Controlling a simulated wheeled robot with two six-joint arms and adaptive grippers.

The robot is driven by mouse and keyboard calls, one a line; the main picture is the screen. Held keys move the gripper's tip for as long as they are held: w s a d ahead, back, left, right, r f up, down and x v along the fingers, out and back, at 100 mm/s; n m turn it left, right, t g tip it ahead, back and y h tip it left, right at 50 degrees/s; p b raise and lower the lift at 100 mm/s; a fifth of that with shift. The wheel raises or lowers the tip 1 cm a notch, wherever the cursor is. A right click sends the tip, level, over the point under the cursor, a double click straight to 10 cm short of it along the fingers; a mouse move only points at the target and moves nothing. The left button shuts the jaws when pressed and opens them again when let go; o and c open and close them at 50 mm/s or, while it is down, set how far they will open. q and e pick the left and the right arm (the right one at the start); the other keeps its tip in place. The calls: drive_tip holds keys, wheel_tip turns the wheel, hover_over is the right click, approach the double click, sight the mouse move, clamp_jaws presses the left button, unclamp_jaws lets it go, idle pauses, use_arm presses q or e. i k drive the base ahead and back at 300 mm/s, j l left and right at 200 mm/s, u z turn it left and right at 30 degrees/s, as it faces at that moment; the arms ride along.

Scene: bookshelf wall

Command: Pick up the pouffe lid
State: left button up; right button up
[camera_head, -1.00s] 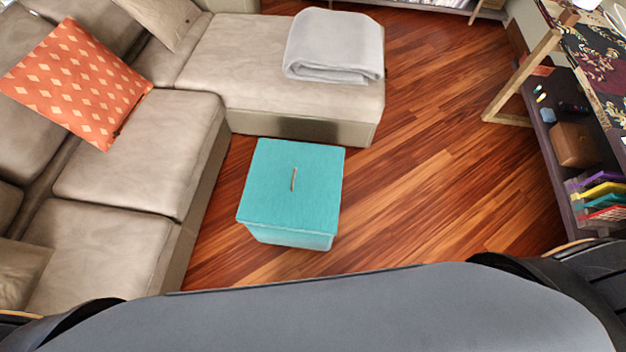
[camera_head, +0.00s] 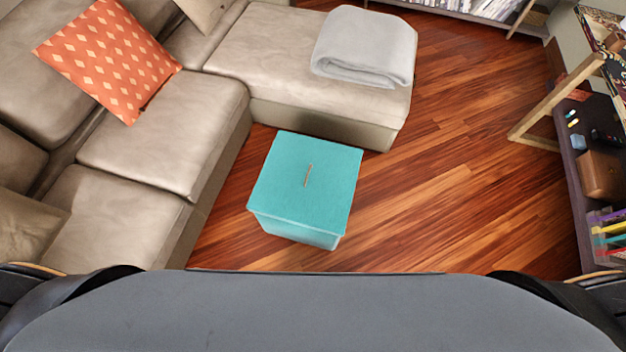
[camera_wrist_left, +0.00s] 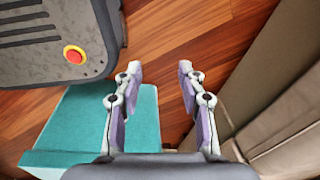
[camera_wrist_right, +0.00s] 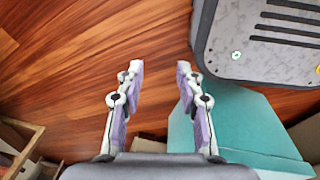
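The turquoise pouffe stands on the wooden floor in the head view, with its flat square lid (camera_head: 325,191) on top. A thin tan handle (camera_head: 308,175) lies at the middle of the lid. The lid shows in part in the left wrist view (camera_wrist_left: 78,118) and in the right wrist view (camera_wrist_right: 245,125). My left gripper (camera_wrist_left: 160,73) is open and empty, its fingers pointing over bare floor beside the pouffe. My right gripper (camera_wrist_right: 158,72) is open and empty, also over bare floor beside it. Neither gripper shows in the head view.
A beige sofa (camera_head: 165,140) runs along the left and behind the pouffe. A folded grey blanket (camera_head: 362,50) and an orange cushion (camera_head: 108,60) lie on it. A dark shelf (camera_head: 572,170) stands at the right. The floor (camera_head: 455,190) right of the pouffe is clear.

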sight(303, 181)
drive_tip(key=i+l, duration=0.15)
drive_tip(key=l, duration=0.3)
drive_tip(key=i+l+u, duration=0.15)
drive_tip(key=l, duration=0.7)
drive_tip(key=u, duration=1.7)
drive_tip(key=i+l, duration=0.05)
drive_tip(key=l, duration=0.05)
